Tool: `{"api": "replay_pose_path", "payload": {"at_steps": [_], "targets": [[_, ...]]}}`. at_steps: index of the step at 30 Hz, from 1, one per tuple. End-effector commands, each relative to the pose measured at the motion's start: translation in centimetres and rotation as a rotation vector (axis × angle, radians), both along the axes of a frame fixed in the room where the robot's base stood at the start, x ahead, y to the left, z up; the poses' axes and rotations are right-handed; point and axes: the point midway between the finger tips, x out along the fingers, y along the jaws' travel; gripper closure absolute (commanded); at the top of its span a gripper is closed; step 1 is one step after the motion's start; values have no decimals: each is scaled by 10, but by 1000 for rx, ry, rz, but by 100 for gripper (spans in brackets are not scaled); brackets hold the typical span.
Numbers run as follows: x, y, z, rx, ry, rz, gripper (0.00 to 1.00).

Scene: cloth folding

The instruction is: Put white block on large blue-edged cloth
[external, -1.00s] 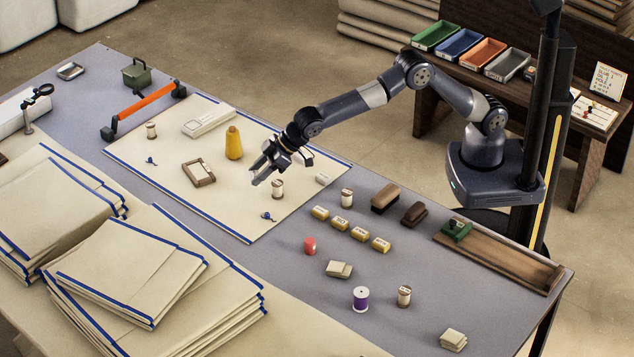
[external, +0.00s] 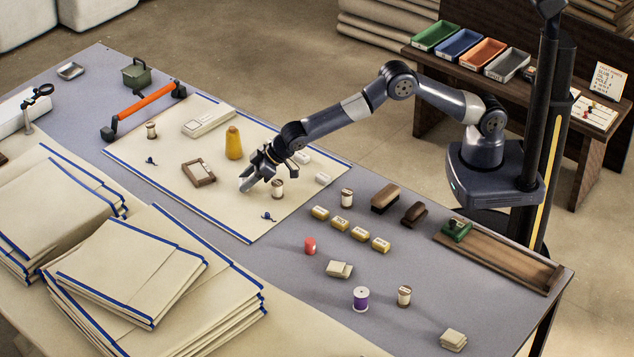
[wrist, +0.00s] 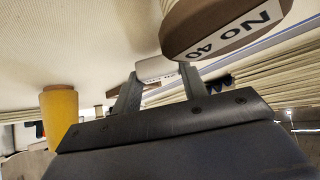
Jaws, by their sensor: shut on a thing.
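The large blue-edged cloth (external: 205,215) lies flat on the table, with several things on it. My gripper (external: 254,182) is low over its middle, just left of a white-and-brown spool. In the wrist view my gripper (wrist: 158,85) has its two fingers shut on a white block (wrist: 155,68) at the tips. In the external view I cannot make out the held block between the fingers. I cannot tell whether the block touches the cloth.
The spool (external: 278,188) marked "NO 40" is very close in the wrist view (wrist: 225,22).

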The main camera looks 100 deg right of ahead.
Motion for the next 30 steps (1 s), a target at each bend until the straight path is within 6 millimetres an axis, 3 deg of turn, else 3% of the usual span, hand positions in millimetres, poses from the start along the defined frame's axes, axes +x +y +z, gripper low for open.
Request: {"api": "replay_pose_path", "payload": {"at_steps": [2, 14, 15, 22, 30], "targets": [[0, 0, -9, 1, 0, 1, 84], [0, 0, -15, 1, -2, 0, 84], [0, 0, -13, 1, -2, 0, 56], [0, 0, -13, 1, -1, 1, 37], [0, 0, -12, 1, -2, 1, 37]]}}
